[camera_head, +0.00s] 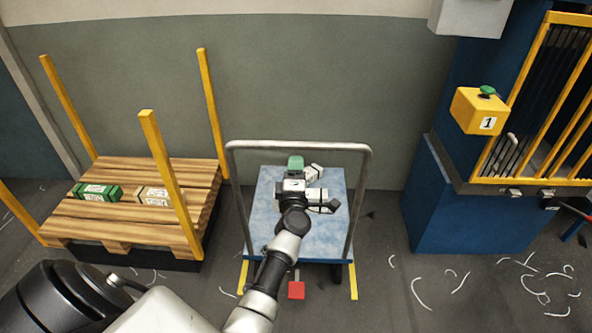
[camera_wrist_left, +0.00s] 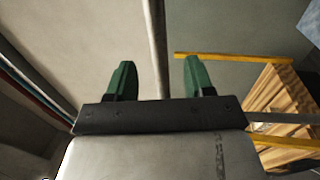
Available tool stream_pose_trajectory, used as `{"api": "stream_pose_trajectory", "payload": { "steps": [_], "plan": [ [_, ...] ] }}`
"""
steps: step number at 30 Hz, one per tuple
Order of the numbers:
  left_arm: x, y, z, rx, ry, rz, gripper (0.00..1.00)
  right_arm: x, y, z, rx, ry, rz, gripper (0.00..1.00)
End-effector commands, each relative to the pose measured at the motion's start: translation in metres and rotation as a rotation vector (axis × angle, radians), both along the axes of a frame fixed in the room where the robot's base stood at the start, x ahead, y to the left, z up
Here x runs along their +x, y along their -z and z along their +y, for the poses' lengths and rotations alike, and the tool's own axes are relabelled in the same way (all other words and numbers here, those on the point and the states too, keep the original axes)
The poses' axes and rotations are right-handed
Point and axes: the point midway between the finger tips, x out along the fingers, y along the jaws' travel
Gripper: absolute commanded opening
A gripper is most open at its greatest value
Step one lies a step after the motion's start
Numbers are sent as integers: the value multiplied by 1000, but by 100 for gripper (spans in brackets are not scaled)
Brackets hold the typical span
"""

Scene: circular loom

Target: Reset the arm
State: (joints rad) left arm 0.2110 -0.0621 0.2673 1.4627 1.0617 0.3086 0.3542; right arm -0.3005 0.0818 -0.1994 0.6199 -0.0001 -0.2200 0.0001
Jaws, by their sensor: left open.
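My left arm reaches in from the lower left in the head view, and its gripper (camera_head: 295,163) is over the blue cart (camera_head: 262,215). In the left wrist view the two green fingers (camera_wrist_left: 158,82) stand wide apart with nothing between them. A grey metal bar passes behind the gap. In the head view, a white piece (camera_head: 315,171) and a white-and-black piece (camera_head: 318,198) show beside the wrist; I cannot tell whether they lie on the cart. My right gripper is not in view.
A wooden pallet (camera_head: 190,185) with yellow posts stands at the left, holding green boxes (camera_head: 97,192) and white boxes (camera_head: 152,196). The cart's grey handle (camera_head: 300,146) arches around the gripper area. A blue machine (camera_head: 440,205) with a yellow button box (camera_head: 478,111) stands at the right. White scraps litter the floor.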

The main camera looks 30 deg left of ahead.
Motion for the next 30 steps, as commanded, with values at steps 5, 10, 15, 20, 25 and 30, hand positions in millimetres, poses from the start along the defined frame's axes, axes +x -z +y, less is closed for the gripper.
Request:
{"api": "stream_pose_trajectory", "payload": {
  "steps": [5,10,15,20,25,30],
  "plan": [
    [0,0,0,0,0,0,53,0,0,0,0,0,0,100],
    [0,0,0,0,0,0,53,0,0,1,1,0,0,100],
    [0,0,0,0,0,0,53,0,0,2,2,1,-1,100],
    [0,8,-3,15,10,24,53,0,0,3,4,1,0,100],
    [-6,76,-33,152,111,234,53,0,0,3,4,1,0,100],
    [-44,190,-79,385,307,568,53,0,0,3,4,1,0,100]
  ]
}}
